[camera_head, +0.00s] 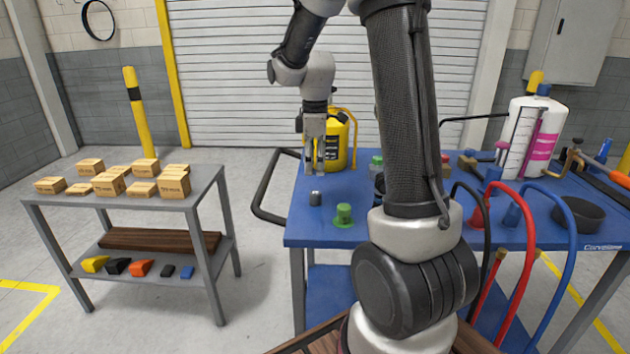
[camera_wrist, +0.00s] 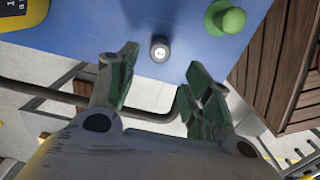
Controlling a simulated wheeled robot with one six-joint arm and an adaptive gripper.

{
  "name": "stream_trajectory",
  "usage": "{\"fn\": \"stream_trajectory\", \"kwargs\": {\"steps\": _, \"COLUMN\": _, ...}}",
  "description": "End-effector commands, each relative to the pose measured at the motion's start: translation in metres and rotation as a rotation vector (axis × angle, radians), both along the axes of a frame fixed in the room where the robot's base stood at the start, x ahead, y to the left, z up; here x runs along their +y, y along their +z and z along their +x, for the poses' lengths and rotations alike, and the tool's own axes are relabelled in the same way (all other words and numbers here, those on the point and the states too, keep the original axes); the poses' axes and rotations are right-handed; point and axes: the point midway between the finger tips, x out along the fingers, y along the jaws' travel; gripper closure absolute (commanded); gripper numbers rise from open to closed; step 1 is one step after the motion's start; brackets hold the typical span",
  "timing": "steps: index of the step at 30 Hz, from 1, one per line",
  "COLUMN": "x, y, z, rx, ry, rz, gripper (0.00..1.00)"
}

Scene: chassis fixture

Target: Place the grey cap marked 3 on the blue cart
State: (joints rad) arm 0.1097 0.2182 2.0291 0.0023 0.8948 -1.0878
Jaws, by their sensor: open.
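A small grey cap (camera_head: 316,198) with a dark lower part stands upright on the blue cart (camera_head: 318,231), near its left edge. In the wrist view the cap (camera_wrist: 159,50) shows a pale round top, and its mark is too small to read. My gripper (camera_head: 315,165) is open and empty, pointing down above the cart's left end, higher than the cap. In the wrist view my open fingers (camera_wrist: 160,75) lie on either side of the line to the cap, without touching it.
A green knobbed piece (camera_head: 343,215) stands right of the cap. A yellow canister (camera_head: 335,140) is behind my gripper. The cart's black handle (camera_head: 268,185) sticks out left. A grey table (camera_head: 205,185) with several cardboard boxes stands further left. Hoses and a white bottle (camera_head: 530,135) are at right.

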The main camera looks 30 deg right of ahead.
Motion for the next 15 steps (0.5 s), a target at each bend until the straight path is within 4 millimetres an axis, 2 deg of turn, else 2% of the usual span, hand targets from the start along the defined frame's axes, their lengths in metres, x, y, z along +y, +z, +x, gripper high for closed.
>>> {"fn": "stream_trajectory", "kwargs": {"steps": 5, "x": 0.000, "y": 0.020, "z": -0.001, "rx": -0.004, "ry": -0.003, "rz": 0.000, "gripper": 0.50}}
{"fn": "stream_trajectory", "kwargs": {"steps": 8, "x": 0.004, "y": 0.035, "z": -0.011, "rx": -0.020, "ry": -0.043, "rz": -0.002, "gripper": 0.50}}
{"fn": "stream_trajectory", "kwargs": {"steps": 11, "x": 0.012, "y": 0.061, "z": -0.037, "rx": -0.066, "ry": -0.149, "rz": -0.002, "gripper": 0.50}}
{"fn": "stream_trajectory", "kwargs": {"steps": 15, "x": 0.027, "y": 0.098, "z": -0.098, "rx": -0.159, "ry": -0.385, "rz": 0.021, "gripper": 0.50}}
